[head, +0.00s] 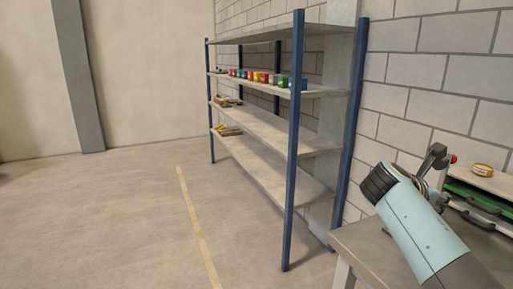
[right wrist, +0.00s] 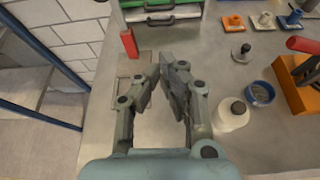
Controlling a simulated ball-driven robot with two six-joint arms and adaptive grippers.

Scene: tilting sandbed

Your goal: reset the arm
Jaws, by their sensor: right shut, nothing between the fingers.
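My right arm, light blue with a dark wrist, comes in from the lower right of the head view, over a grey bench (head: 360,240). Its right gripper (head: 437,157) is partly hidden behind the arm there. In the right wrist view the right gripper (right wrist: 167,72) is shut and empty, its fingertips together above the bench top (right wrist: 200,42). My left gripper is in neither view.
Near the gripper are a red block (right wrist: 129,43), a white bottle (right wrist: 230,115), a blue bowl (right wrist: 260,93) and an orange holder (right wrist: 296,84). A drawer cabinet (head: 482,205) stands behind. A shelf rack (head: 292,150) holds colored jars. The floor at left is clear.

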